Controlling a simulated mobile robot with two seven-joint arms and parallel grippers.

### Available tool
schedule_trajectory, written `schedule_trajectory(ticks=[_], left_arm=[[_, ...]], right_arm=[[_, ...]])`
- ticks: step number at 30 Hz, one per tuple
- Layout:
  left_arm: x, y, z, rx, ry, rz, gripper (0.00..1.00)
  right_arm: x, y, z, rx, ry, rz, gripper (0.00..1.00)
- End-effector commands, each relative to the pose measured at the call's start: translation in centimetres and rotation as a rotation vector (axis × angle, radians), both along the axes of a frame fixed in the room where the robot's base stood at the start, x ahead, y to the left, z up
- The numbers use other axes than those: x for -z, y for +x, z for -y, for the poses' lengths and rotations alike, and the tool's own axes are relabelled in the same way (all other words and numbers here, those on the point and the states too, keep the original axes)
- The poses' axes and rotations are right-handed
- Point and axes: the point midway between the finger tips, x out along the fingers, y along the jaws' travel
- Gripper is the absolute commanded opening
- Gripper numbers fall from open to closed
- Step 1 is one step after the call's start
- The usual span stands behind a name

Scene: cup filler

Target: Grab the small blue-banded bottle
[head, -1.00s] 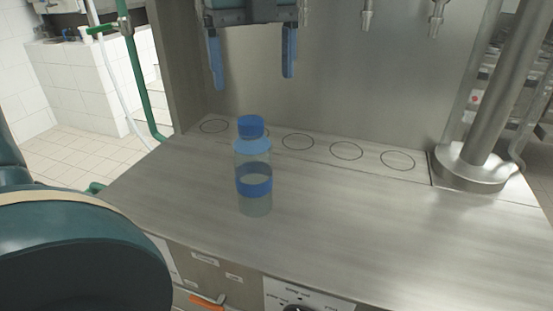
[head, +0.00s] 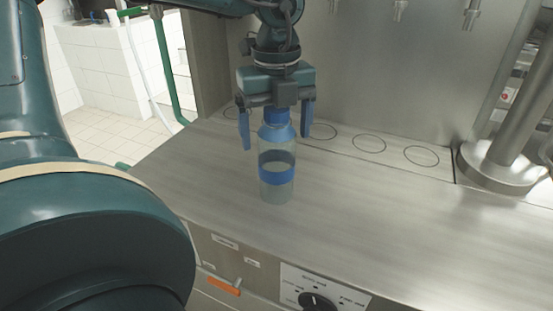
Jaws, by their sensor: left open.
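The small blue-banded bottle (head: 276,175) stands upright on the metal counter in the head view. It is translucent, with a blue cap and a blue band around its lower body. My left gripper (head: 276,136) points down from above, with its two blue fingers apart. In the picture, one finger lies to the left of the bottle's cap and the other to the right. I see gaps on both sides and no grip on the bottle. I cannot tell whether the fingers are exactly level with it in depth. My right gripper is not in view.
The metal counter (head: 400,220) is clear around the bottle. A row of ringed spots (head: 369,144) runs along the back below the nozzles (head: 400,10). A thick metal post (head: 510,130) stands at the right. A knob panel (head: 318,292) is on the counter's front.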

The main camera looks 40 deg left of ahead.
Motion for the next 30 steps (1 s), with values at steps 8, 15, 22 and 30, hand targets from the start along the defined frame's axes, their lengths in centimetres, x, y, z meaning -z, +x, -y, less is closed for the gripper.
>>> schedule_trajectory(ticks=[8, 15, 22, 30], left_arm=[[0.25, 0.01, 0.0, 0.0, 0.0, 0.001, 0.85], [0.22, 0.02, 0.01, 0.0, 0.0, 0.001, 0.65], [0.21, 0.02, 0.01, 0.0, 0.0, 0.001, 0.46], [0.2, 0.02, 0.01, 0.0, 0.0, 0.002, 0.24]], right_arm=[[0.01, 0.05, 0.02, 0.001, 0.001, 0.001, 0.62], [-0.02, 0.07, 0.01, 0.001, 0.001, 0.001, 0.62], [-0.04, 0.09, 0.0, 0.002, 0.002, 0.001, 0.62], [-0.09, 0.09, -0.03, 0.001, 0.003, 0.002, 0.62]])
